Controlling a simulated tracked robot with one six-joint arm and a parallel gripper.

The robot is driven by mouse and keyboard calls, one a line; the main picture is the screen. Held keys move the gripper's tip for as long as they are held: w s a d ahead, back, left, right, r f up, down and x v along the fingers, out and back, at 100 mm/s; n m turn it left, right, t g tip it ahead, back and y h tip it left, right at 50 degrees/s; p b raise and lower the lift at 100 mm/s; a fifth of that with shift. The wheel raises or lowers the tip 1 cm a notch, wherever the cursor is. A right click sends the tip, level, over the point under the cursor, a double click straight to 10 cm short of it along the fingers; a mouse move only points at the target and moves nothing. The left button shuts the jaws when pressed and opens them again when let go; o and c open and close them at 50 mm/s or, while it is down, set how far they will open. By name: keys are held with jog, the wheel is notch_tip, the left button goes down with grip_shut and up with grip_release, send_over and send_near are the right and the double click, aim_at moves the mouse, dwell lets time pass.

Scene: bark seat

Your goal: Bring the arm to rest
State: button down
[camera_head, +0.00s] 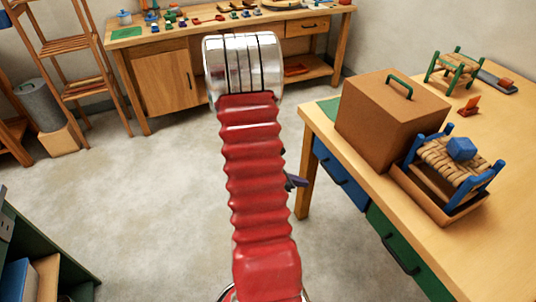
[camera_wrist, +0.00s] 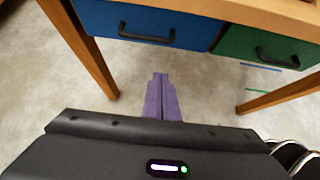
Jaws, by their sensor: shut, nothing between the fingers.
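My arm (camera_head: 255,180) stands upright in the middle of the head view, a red ribbed sleeve with a shiny metal joint at its top. My gripper (camera_wrist: 160,78) shows in the wrist view as two purple fingers pressed together, shut and empty. It points toward the floor in front of the workbench drawers.
A green stool (camera_head: 455,70) stands behind. A cabinet (camera_head: 165,80) and wooden shelf (camera_head: 75,70) stand at the back. The floor between is clear.

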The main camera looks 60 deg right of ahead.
dwell(0.4)
jog(key=s+a+r+m+y, duration=0.2)
jog(key=a+m+y, duration=0.2)
jog(key=a+m, duration=0.45)
jog(key=w+a+r+m+t+y, duration=0.1)
jog(key=w+a+r+m+t, duration=0.1)
jog(key=w+a+r, duration=0.4)
jog(key=w+a+r+m+t, duration=0.1)
jog(key=w+a+r+t, duration=0.15)
jog(key=a, duration=0.65)
jog(key=w+a+r+m+t+y, duration=0.1)
jog(key=w+a+r+m, duration=0.1)
jog(key=w+a+r, duration=0.4)
jog(key=a+r+n+t+y, duration=0.1)
jog(key=a+r+t, duration=0.2)
jog(key=a+r, duration=0.3)
jog(key=w+a+r+n+t+y, duration=0.1)
jog(key=a+r+t, duration=0.2)
jog(key=a+r, duration=0.3)
jog(key=a, duration=0.5)
jog(key=shift+a+n, duration=0.35)
jog(key=shift+a, duration=0.05)
jog(key=shift+d, duration=0.1)
